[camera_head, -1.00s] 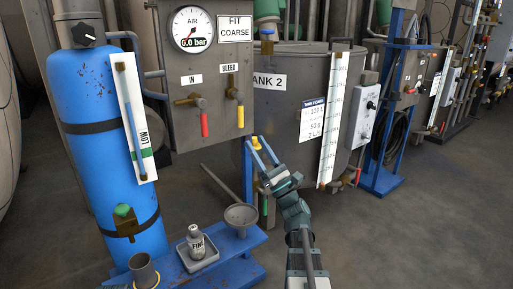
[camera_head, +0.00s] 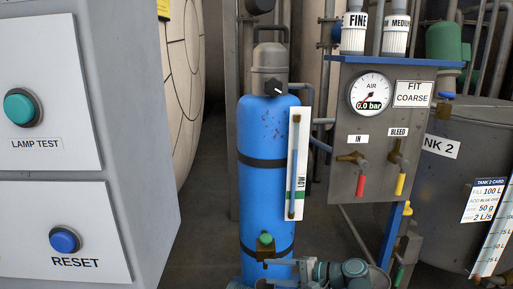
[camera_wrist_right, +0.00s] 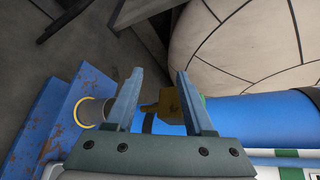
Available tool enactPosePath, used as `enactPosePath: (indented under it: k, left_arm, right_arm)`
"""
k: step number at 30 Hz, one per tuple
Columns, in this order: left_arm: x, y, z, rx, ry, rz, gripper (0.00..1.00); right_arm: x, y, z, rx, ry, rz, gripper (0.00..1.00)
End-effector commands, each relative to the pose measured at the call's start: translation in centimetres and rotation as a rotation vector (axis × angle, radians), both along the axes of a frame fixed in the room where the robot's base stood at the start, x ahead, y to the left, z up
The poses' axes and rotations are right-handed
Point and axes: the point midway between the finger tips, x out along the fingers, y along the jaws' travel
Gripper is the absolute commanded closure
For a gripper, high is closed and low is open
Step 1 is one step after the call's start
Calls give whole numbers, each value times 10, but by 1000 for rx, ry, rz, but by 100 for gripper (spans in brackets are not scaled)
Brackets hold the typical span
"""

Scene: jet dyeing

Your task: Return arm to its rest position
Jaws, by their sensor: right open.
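My right gripper (camera_head: 272,272) is low in the head view, in front of the foot of the blue cylinder (camera_head: 264,190). Its fingers point left and are apart. In the right wrist view the two grey-blue fingers (camera_wrist_right: 158,75) are spread with nothing held between them. A brass valve (camera_wrist_right: 166,103) at the base of the blue cylinder (camera_wrist_right: 262,118) appears beyond the gap between the fingers; I cannot tell how far from them it is. The same valve, with a green knob (camera_head: 265,239), shows just above the gripper in the head view. My left gripper is out of view.
A grey cabinet (camera_head: 150,200) with LAMP TEST and RESET buttons fills the left. The air panel (camera_head: 378,115) with IN and BLEED valves stands right of the cylinder; tank 2 (camera_head: 450,190) is further right. A blue stand (camera_wrist_right: 75,105) with a grey cup (camera_wrist_right: 92,112) is close left of the fingers.

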Motion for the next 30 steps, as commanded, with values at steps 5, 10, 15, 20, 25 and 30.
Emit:
enactPosePath:
  k: [5,10,15,20,25,30]
  left_arm:
    - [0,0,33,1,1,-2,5]
    - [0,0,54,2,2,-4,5]
    - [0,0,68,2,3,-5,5]
    - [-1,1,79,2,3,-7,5]
    - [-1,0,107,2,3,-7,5]
    - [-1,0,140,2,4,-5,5]
  right_arm:
    - [-60,43,-45,-448,-60,316,47]
    - [-105,39,-75,-830,-123,616,47]
    - [-129,20,-81,-1102,-165,838,47]
    - [-142,2,-74,-1304,-190,1007,47]
    - [-145,-9,-45,-1403,-196,1082,47]
    - [-145,-9,-11,-1401,-195,1078,47]
